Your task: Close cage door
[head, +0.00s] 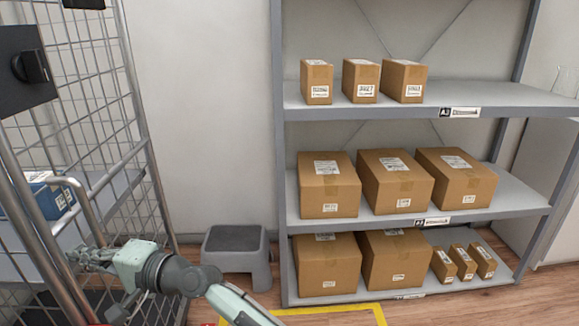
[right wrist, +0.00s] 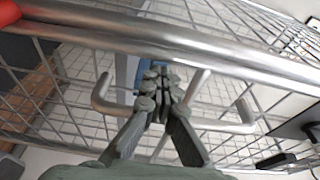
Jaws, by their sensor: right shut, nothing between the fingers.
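The wire-mesh cage (head: 112,112) stands at the left of the head view. A thick metal tube (head: 28,222) with a bent handle bar (head: 88,208) runs up its near side, seemingly the door edge; how far the door stands open I cannot tell. My right gripper (head: 78,258) is low beside this tube and handle. In the right wrist view my right gripper (right wrist: 158,78) is shut and empty, its fingertips overlapping the view of the bent handle (right wrist: 225,126) below the thick tube (right wrist: 185,45). Contact is unclear. My left gripper is out of view.
A black latch plate (head: 28,68) is on the cage, upper left. A blue box (head: 50,196) lies on the cage shelf (head: 100,182). A grey step stool (head: 236,252) stands behind my right arm. A rack (head: 400,114) with several cartons (head: 396,180) fills the right. Yellow tape (head: 340,309) marks the floor.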

